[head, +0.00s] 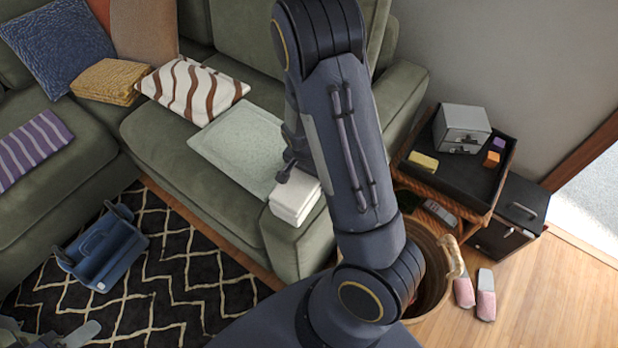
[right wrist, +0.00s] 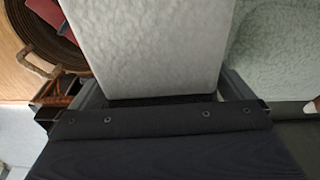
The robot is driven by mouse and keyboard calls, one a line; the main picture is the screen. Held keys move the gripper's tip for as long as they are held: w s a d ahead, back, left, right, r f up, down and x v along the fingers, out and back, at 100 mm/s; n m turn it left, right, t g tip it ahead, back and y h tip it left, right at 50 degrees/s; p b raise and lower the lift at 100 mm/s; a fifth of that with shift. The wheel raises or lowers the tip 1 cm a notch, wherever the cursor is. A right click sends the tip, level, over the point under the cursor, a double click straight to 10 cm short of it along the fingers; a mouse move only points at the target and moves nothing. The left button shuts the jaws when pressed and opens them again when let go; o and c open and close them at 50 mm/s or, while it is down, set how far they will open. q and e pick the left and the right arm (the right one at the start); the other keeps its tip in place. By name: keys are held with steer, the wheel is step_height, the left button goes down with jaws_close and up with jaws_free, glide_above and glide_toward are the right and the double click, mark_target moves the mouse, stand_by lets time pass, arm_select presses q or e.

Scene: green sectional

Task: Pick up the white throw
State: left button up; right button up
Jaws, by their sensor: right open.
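My right gripper (head: 290,170) is at the throw's back edge. In the right wrist view the white throw (right wrist: 150,45) fills the middle, its near edge between the spread fingers of my right gripper (right wrist: 165,92). The gripper is open; I cannot tell whether the fingers touch the cloth. A grey part of my left gripper (head: 78,336) shows at the lower left, and its jaw state is unclear.
A pale green folded cloth (head: 243,150) lies behind the throw. A brown-striped cloth (head: 192,90) lies further back. A basket (head: 428,262), a side table with a black tray (head: 455,178) and pink slippers (head: 486,294) are on the right. A blue caddy (head: 103,247) sits on the rug.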

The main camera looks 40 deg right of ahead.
steer(key=c, duration=0.9)
steer(key=shift+c, duration=0.7)
steer(key=shift+r, duration=0.15)
